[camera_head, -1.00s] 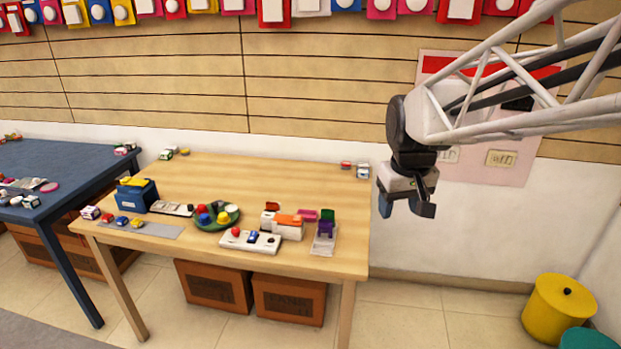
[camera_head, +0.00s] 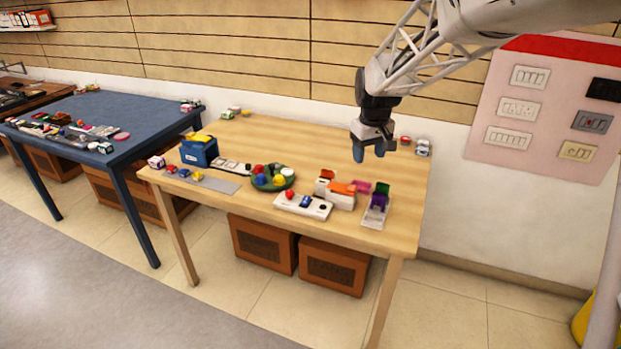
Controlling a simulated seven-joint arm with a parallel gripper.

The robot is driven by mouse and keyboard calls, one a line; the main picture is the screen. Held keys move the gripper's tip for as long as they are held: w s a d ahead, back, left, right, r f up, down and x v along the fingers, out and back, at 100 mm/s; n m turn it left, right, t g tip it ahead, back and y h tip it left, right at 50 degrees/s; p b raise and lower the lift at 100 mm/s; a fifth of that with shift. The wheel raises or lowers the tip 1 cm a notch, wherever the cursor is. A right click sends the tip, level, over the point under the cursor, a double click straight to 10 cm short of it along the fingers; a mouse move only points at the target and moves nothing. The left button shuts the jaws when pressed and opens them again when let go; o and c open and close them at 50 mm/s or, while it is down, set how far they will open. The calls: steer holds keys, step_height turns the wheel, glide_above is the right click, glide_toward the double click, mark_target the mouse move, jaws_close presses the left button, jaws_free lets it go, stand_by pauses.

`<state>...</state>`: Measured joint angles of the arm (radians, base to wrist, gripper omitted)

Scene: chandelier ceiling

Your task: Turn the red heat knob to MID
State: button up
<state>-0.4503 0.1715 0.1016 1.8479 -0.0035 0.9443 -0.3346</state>
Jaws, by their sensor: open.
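A white panel (camera_head: 318,211) lies near the front edge of the wooden table. A small round red knob (camera_head: 290,195) sits at its left end, with a blue piece (camera_head: 305,201) beside it. The panel's markings and the knob's pointing direction are too small to read. My gripper (camera_head: 369,152) is open and empty, fingers pointing down. In the picture it shows above and to the right of the red knob, over the right part of the table, and is apart from the knob.
A green tray (camera_head: 259,187) with coloured pieces stands left of the panel. A white and orange block (camera_head: 340,193) and a purple piece on a stand (camera_head: 376,208) are to its right. A blue box (camera_head: 198,152) is farther left. The table's back middle is clear.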

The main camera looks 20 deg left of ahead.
steer(key=w+a+f+n, duration=0.1)
steer(key=w+a+f, duration=0.1)
steer(key=a+f, duration=0.35)
steer(key=w+a+f+n, duration=0.1)
steer(key=w+a+f, duration=0.2)
steer(key=a, duration=0.6)
steer(key=n, duration=0.3)
glide_above(290, 192)
steer(key=shift+g, duration=0.4)
step_height(290, 192, down, 8)
steer(key=shift+s+a+f, duration=0.1)
steer(key=shift+f, duration=0.15)
steer(key=shift+f, duration=0.1)
steer(key=shift+f, duration=3.75)
steer(key=shift+c, duration=0.2)
steer(key=c, duration=0.9)
steer(key=shift+m, duration=0.3)
